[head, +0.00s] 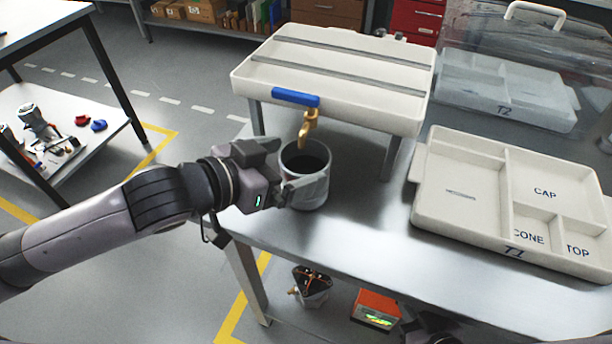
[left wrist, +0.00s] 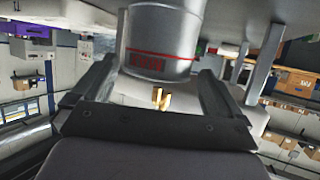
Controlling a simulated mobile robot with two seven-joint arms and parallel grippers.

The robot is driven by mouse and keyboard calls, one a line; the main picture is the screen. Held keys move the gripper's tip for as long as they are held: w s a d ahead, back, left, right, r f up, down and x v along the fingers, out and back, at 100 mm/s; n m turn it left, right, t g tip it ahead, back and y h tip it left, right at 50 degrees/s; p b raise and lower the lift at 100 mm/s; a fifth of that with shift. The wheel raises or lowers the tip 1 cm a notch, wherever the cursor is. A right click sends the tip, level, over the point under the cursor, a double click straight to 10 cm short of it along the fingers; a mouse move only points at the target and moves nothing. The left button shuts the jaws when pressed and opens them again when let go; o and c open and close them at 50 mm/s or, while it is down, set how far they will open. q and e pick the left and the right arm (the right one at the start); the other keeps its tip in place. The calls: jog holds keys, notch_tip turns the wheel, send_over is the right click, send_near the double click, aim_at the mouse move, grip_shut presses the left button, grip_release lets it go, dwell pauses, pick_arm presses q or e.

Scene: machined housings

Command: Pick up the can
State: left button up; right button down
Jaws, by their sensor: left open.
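The can (head: 306,170) is a grey, open-topped metal cylinder standing upright on the steel table below a brass tap with a blue lever (head: 296,98). Its inside looks dark. My left gripper (head: 284,172) is open at the can's left side, with one finger in front of the can and the other towards its far side. In the left wrist view the can (left wrist: 163,32), with a red band and a red label, shows between the spread fingers (left wrist: 150,85). I cannot tell whether either finger touches it. My right gripper is not clearly seen.
A raised white tray (head: 345,95) on legs stands behind the can. A white compartment tray (head: 465,222) marked T1 lies to the right, with a clear-lidded box (head: 505,90) marked T2 behind it. Bare steel tabletop (head: 365,225) lies right of the can.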

aim_at(320, 156)
pick_arm(q)
jog(key=shift+x, duration=1.9)
jog(key=shift+s, duration=0.1)
jog(key=shift+c, duration=0.3)
jog(key=c, duration=0.9)
